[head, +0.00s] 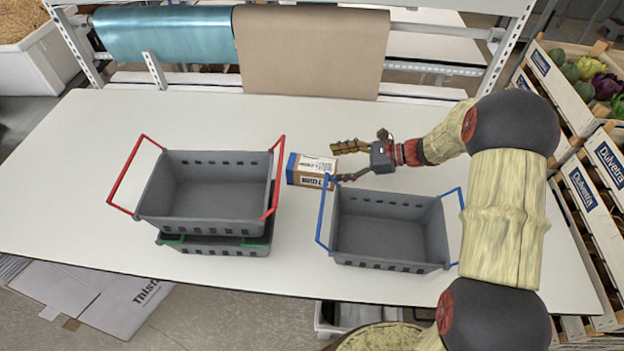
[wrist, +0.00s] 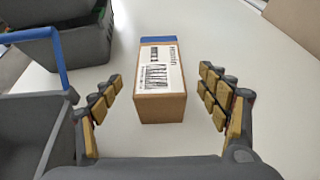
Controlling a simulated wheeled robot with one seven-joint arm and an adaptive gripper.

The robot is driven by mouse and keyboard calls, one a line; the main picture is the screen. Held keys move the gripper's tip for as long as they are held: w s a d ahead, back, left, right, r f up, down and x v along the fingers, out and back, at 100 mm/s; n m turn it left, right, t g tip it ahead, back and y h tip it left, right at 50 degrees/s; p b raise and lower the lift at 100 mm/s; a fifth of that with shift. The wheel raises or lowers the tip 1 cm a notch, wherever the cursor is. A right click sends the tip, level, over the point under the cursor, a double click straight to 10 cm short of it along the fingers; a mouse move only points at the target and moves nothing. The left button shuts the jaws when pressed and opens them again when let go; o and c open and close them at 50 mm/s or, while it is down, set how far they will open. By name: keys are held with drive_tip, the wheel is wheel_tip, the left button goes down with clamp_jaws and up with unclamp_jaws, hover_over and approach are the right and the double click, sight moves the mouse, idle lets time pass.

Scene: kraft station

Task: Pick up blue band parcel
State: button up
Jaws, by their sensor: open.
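The blue band parcel (head: 310,170) is a small brown box with a white label on top and a blue band at its left end. It lies on the white table between the two sets of crates, towards the back. In the wrist view the parcel (wrist: 160,85) lies straight ahead, its blue band at the far end. My gripper (head: 338,163) is open at the parcel's right end. In the wrist view its fingers (wrist: 163,105) stand apart on either side of the parcel's near end, with gaps on both sides. Nothing is held.
A grey crate with blue handles (head: 390,264) stands just in front of my gripper. A grey crate with red handles (head: 200,222) sits on a green-handled crate (head: 215,246) at left. Paper rolls (head: 310,50) hang behind the table. The table's back left is clear.

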sight(312, 168)
drive_tip(key=shift+f, duration=0.3)
drive_tip(key=shift+b+x, duration=0.8)
drive_tip(key=shift+x, duration=3.15)
drive_tip(key=shift+s, duration=0.1)
drive_tip(key=shift+c, duration=0.6)
drive_tip(key=c, duration=1.4)
